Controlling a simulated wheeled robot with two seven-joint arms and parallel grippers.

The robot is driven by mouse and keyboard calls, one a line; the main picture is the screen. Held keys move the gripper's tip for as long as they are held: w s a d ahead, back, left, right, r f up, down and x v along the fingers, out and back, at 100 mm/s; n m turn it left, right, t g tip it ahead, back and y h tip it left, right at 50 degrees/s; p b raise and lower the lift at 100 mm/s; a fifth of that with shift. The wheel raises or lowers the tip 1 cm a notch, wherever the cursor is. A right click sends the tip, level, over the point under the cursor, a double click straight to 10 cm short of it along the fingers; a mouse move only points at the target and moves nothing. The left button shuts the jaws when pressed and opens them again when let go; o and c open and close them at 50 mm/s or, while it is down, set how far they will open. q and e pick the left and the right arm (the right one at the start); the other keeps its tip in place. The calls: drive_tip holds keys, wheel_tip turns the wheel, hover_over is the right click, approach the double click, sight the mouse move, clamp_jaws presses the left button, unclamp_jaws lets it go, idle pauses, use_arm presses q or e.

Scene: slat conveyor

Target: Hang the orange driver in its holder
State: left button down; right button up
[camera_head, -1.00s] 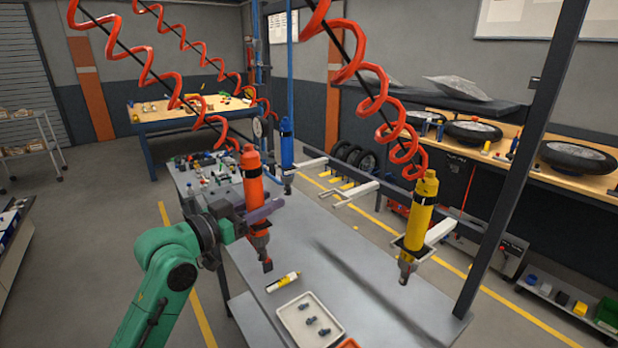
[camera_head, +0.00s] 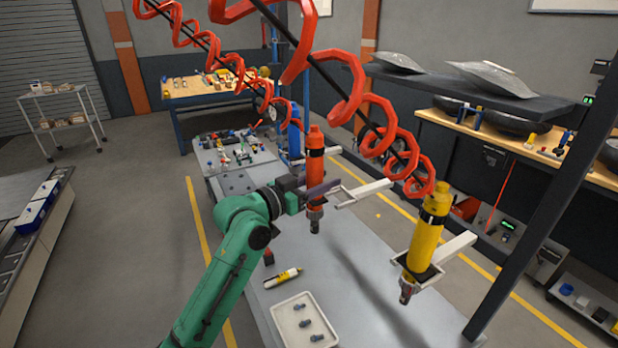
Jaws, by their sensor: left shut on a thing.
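The orange driver (camera_head: 315,182) hangs upright in my left gripper (camera_head: 314,190), which is shut around its body; the tool's tip points down above the table. An empty white forked holder (camera_head: 362,193) is just right of the driver; I see a small sideways gap between the driver and its prongs. The blue driver (camera_head: 294,135) is behind the orange one, near another white bracket. The yellow driver (camera_head: 428,235) sits upright in the right-hand holder (camera_head: 455,246). My right gripper is not in view.
The grey table (camera_head: 365,290) holds a white tray (camera_head: 303,335) with bolts, a yellow-and-white marker (camera_head: 283,278) and a small dark-and-red object (camera_head: 268,258). Red coiled hoses (camera_head: 345,108) cross above the holders. A dark post (camera_head: 540,235) stands at right.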

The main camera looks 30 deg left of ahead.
use_arm(q)
drive_tip(key=shift+s+d+p+x, duration=0.1)
drive_tip(key=shift+d+p+x, duration=0.15)
drive_tip(key=shift+x, duration=0.9)
drive_tip(key=shift+s+d+p+x, duration=0.15)
drive_tip(key=shift+p+x, duration=0.25)
drive_tip(key=shift+x, duration=0.75)
drive_tip(key=shift+d+p+x, duration=0.25)
drive_tip(key=shift+p+x, duration=0.05)
drive_tip(key=shift+x, duration=0.85)
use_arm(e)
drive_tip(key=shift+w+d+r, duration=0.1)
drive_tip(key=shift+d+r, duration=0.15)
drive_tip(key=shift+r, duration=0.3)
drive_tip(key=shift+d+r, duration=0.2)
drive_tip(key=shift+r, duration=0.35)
use_arm(q)
drive_tip(key=shift+s+r, duration=0.1)
drive_tip(key=shift+s, duration=0.1)
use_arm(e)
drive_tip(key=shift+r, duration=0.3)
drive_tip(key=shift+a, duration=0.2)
use_arm(q)
drive_tip(key=shift+f, duration=0.4)
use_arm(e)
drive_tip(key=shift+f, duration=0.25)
use_arm(q)
drive_tip(key=shift+a, duration=0.1)
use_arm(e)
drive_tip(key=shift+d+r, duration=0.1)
